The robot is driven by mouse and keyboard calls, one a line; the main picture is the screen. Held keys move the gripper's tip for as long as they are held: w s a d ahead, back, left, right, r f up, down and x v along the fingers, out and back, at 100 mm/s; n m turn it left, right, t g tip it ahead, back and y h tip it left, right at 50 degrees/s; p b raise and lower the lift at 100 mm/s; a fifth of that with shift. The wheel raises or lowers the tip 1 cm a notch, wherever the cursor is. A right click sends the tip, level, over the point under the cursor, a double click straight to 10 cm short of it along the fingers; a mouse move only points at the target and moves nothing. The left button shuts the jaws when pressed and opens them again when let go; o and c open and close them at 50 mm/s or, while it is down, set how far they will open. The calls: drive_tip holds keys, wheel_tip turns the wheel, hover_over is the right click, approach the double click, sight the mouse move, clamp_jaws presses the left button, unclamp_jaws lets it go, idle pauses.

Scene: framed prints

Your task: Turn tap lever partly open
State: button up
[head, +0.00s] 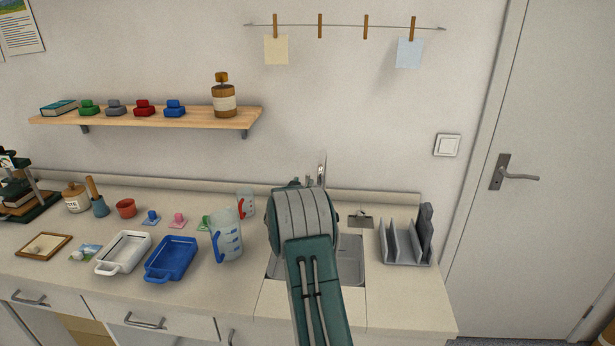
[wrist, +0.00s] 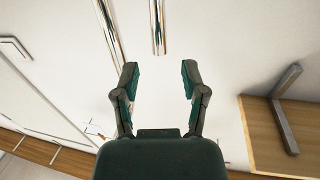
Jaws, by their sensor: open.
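The chrome tap shows in the head view (head: 322,169) as a thin upright piece, just above my arm at the back of the sink. My arm hides its lower part. In the wrist view two shiny metal bars, probably tap parts, enter from the top edge: a slanted one (wrist: 109,28) and a straighter one (wrist: 158,24). I cannot tell which is the lever. My gripper (wrist: 160,88) is open and empty, with its fingers apart. The bars lie beyond the fingertips in the picture, not between them. The head view hides the gripper behind my arm.
The sink (head: 349,262) is partly covered by my arm. A measuring jug (head: 228,240) stands left of it, and a grey rack (head: 405,245) stands right. A wall shelf (head: 160,117) is at upper left; it also appears in the wrist view (wrist: 262,140).

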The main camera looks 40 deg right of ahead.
sight(307, 176)
drive_tip(key=shift+x, duration=2.6)
drive_tip(key=shift+c, duration=0.2)
clamp_jaws()
